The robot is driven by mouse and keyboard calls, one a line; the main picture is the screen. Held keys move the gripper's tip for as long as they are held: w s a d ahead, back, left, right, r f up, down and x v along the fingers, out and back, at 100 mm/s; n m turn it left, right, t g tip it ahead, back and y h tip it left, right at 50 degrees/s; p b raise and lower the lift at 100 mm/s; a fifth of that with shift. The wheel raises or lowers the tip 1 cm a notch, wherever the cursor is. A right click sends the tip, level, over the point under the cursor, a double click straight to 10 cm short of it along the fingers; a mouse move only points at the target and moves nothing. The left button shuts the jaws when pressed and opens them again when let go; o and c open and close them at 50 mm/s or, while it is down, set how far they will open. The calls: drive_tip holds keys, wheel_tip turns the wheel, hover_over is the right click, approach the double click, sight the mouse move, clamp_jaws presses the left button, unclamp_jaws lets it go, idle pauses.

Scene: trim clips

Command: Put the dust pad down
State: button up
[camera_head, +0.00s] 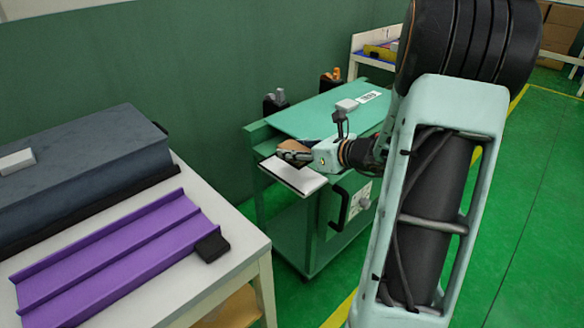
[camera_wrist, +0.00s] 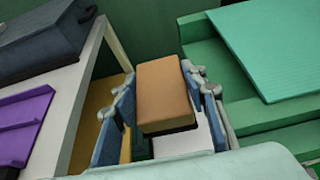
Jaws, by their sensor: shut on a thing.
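My gripper (camera_head: 300,152) is shut on the dust pad, a tan block with a dark edge. In the wrist view the pad (camera_wrist: 165,88) sits between the blue-grey fingers (camera_wrist: 160,105). In the head view the pad shows only as a small brown patch, partly hidden by the fingers. The gripper is at the left front corner of the green cart (camera_head: 315,230). A flat white slab (camera_head: 293,177) lies just below the gripper, and part of it shows between the fingers in the wrist view (camera_wrist: 185,142). I cannot tell whether the pad touches it.
A teal mat (camera_head: 325,115) covers the cart top, with a small grey piece and a label. A white table (camera_head: 225,235) at left bears a purple channelled trim (camera_head: 125,250) and a dark grey box (camera_head: 80,165). A gap separates table and cart.

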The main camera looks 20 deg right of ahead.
sight(293, 172)
drive_tip(key=w+f, duration=0.2)
drive_tip(key=shift+f+b, duration=0.3)
drive_tip(key=shift+b, duration=0.05)
drive_tip(key=shift+w+d+f+b, duration=0.1)
drive_tip(key=shift+f+b, duration=0.6)
drive_tip(key=shift+f, duration=0.85)
drive_tip(key=shift+f, duration=0.2)
drive_tip(key=o, duration=1.2)
drive_tip(key=shift+c, duration=0.2)
drive_tip(key=shift+r, duration=0.15)
drive_tip(key=shift+d+r, duration=0.1)
drive_tip(key=shift+r, duration=0.1)
drive_tip(key=p+v, duration=0.3)
drive_tip(key=v, duration=0.8)
drive_tip(key=shift+s, duration=0.4)
